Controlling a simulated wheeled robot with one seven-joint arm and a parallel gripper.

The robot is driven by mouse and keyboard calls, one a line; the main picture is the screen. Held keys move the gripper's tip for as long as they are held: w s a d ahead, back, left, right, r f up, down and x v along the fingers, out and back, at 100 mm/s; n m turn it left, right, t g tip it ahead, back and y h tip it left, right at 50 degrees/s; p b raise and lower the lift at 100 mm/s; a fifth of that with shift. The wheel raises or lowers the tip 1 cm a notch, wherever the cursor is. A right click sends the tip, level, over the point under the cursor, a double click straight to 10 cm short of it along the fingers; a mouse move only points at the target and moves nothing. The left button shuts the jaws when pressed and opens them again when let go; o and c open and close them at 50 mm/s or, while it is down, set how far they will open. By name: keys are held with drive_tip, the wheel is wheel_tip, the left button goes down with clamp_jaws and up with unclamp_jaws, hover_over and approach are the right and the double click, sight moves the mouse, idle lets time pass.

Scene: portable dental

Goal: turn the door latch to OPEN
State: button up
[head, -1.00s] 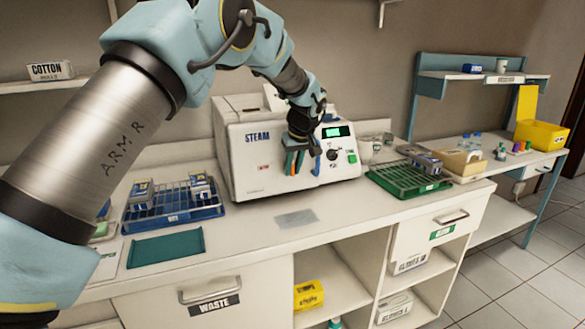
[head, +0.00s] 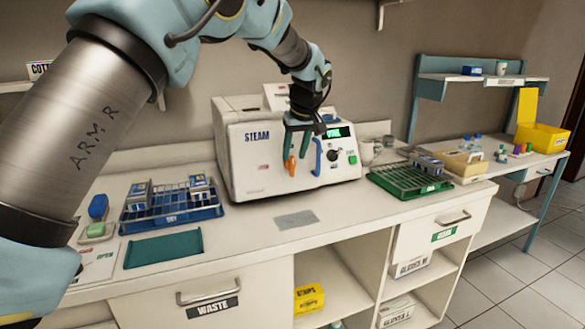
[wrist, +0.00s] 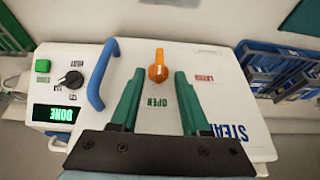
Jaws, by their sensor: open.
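The orange door latch (head: 290,166) is on the front of the white STEAM unit (head: 243,160). In the wrist view, the latch (wrist: 158,67) has a round base and a narrow arm running toward the top of the picture. The green OPEN label (wrist: 157,102) lies on the opposite side of its base, and a small red label (wrist: 203,79) is to its right. My gripper (head: 294,152) is open, with its two green fingers pointing at the door just above the latch in the head view. In the wrist view the latch lies between the finger lines; no contact shows.
A blue bar handle (head: 318,157) stands out beside the latch. The green-lit display (head: 337,132) reads DONE, with a black knob (head: 334,156) below. A blue rack (head: 172,212) and a green rack (head: 408,180) flank the unit.

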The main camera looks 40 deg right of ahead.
drive_tip(key=b+v, duration=0.1)
drive_tip(key=v, duration=0.4)
drive_tip(key=shift+w, duration=0.1)
idle(0.4)
